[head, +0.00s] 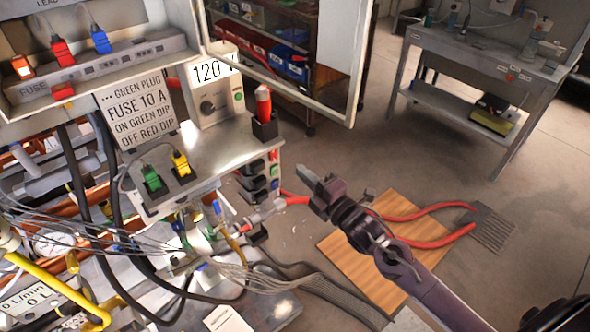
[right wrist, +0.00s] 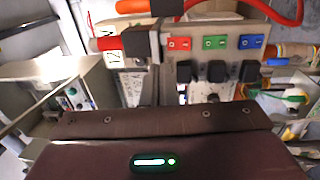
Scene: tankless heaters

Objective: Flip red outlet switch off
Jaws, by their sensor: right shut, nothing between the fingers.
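The red outlet switch (head: 273,155) is on the right end face of the grey bench unit, above a green switch (head: 274,169) and a blue switch (head: 275,184). In the right wrist view the red switch (right wrist: 179,44) is leftmost of the three, with the green switch (right wrist: 214,42) and blue switch (right wrist: 251,41) beside it. Which way its rocker is tipped is too small to tell. My right gripper (head: 303,172) is shut and empty, to the right of the switches and apart from them. My left gripper is not in view.
Black plugs (head: 250,170) sit beside the switches. A red-handled tool (head: 263,101) stands in a black holder above them. An open cabinet door (head: 335,60) hangs behind. Red hose (head: 430,212) and a wooden board (head: 365,265) lie below my right arm.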

